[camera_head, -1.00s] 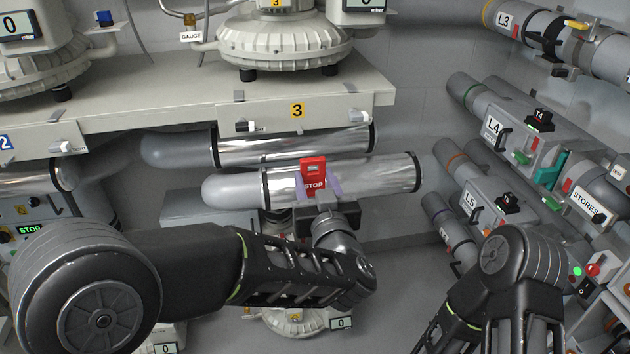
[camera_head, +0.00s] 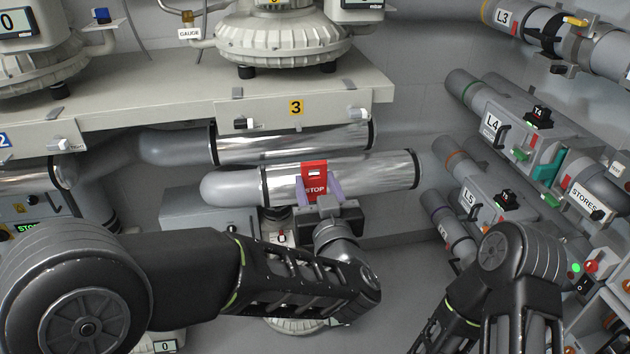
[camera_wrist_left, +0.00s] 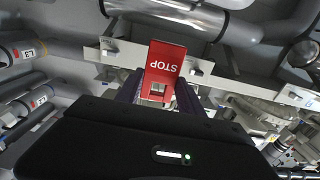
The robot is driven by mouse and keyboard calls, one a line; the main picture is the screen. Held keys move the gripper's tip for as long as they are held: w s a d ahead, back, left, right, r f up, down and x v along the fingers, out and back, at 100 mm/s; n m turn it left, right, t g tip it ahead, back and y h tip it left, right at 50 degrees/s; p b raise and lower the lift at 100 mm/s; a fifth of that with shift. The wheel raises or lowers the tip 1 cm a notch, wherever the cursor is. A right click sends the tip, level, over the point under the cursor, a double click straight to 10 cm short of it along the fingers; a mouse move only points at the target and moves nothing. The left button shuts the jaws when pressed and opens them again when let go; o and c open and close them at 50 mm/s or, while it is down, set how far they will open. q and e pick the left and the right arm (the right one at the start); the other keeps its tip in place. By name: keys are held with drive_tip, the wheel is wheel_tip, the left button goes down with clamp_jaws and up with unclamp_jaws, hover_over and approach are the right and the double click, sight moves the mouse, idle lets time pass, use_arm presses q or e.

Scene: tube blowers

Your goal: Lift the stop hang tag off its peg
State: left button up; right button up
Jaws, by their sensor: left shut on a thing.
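The stop hang tag (camera_head: 315,174) is a red plate with white STOP lettering and a small slot near its upper end in the head view. My left gripper (camera_head: 318,192) is shut on it, with purple fingers on both sides of its lower part. The tag stands in front of a shiny pipe in this view. In the left wrist view the tag (camera_wrist_left: 163,68) appears upside down between the purple fingers (camera_wrist_left: 157,88). I cannot make out a peg behind the tag. My right arm shows at the lower right; its gripper is out of the frame.
Two shiny pipes (camera_head: 380,172) run under the bench shelf (camera_head: 190,92) marked 3. A grey box (camera_head: 205,210) sits behind my left arm. Pipes with a L4 label (camera_head: 490,126) and a STORES label (camera_head: 588,202) line the right wall. Floor space lies between.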

use_arm(q)
drive_tip(key=shift+s+d, duration=0.2)
drive_tip(key=shift+s, duration=0.95)
drive_tip(key=shift+s+d, duration=0.15)
drive_tip(key=shift+s, duration=1)
drive_tip(key=d+r+m+h, duration=0.3)
drive_tip(key=d+h, duration=0.1)
drive_tip(key=w+a+f+h, duration=0.1)
drive_tip(key=w+f, duration=0.1)
drive_tip(key=w+a+f+m+h, duration=0.1)
drive_tip(key=w+a+f, duration=0.1)
drive_tip(key=shift+a+f, duration=0.2)
drive_tip(key=shift+a, duration=0.1)
drive_tip(key=w+a+f+y, duration=0.1)
drive_tip(key=a+f, duration=0.4)
drive_tip(key=a, duration=0.3)
drive_tip(key=w+a+f+n+y, duration=0.1)
drive_tip(key=a+f, duration=0.4)
drive_tip(key=a, duration=0.3)
drive_tip(key=w+a+f+n+y, duration=0.1)
drive_tip(key=a+f, duration=0.4)
drive_tip(key=a, duration=0.3)
drive_tip(key=shift+w, duration=0.25)
